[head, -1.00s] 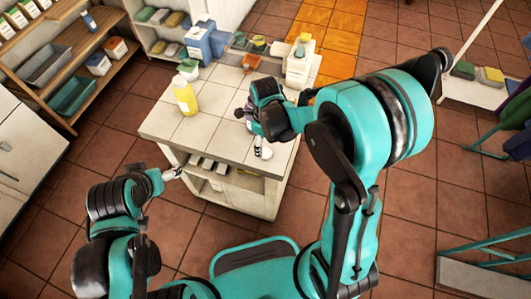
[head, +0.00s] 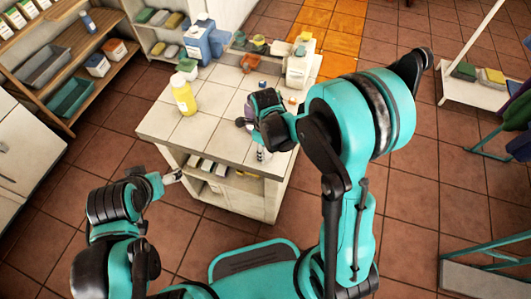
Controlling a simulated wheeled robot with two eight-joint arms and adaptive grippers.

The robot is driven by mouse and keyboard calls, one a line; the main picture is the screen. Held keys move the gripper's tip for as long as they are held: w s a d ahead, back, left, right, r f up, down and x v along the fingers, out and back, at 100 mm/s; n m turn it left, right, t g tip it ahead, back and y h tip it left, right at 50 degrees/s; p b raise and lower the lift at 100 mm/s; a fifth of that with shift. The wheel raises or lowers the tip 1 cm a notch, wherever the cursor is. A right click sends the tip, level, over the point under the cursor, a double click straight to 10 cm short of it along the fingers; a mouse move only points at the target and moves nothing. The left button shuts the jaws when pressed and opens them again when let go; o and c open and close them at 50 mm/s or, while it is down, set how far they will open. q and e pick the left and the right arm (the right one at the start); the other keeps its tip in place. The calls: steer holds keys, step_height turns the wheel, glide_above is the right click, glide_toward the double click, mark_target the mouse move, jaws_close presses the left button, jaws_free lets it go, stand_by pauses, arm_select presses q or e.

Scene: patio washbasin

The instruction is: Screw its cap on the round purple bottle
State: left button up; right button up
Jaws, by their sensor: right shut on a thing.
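A small patch of purple, seemingly the round purple bottle (head: 248,110), shows on the tiled worktop beside my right gripper. The gripper and wrist hide most of it. My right gripper (head: 252,135) is low over the front right of the worktop. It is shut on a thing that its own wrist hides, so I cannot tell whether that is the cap. I cannot make out the cap anywhere. My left gripper (head: 173,177) is off the worktop's front left edge, apart from everything. Its fingertips are too small to tell open from shut.
On the tiled worktop (head: 205,127) stand a yellow bottle (head: 184,97), a green-lidded white jar (head: 187,69), a blue container (head: 196,42) and a large white bottle (head: 298,65). A small terracotta pot (head: 250,63) is at the back. The front left of the top is clear.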

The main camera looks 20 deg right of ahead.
steer(key=shift+r, duration=0.1)
steer(key=shift+r+p, duration=0.35)
steer(key=shift+r, duration=0.25)
step_height(320, 180, up, 3)
steer(key=shift+r+p, duration=0.1)
steer(key=shift+p, duration=0.65)
steer(key=s+a+r+p, duration=0.3)
steer(key=s+r, duration=0.3)
steer(key=s, duration=0.5)
steer(key=shift+a+r+p, duration=0.25)
steer(key=shift+a+p, duration=0.15)
steer(key=shift+a, duration=0.3)
steer(key=shift+w, duration=0.15)
steer(key=w+d+n+b, duration=0.1)
steer(key=w+d+n, duration=0.3)
steer(key=n, duration=0.9)
steer(key=w+d+n+b, duration=0.1)
steer(key=w+d+n, duration=0.4)
steer(key=n, duration=0.8)
steer(key=shift+w+r+n, duration=0.3)
steer(key=shift+w, duration=1.55)
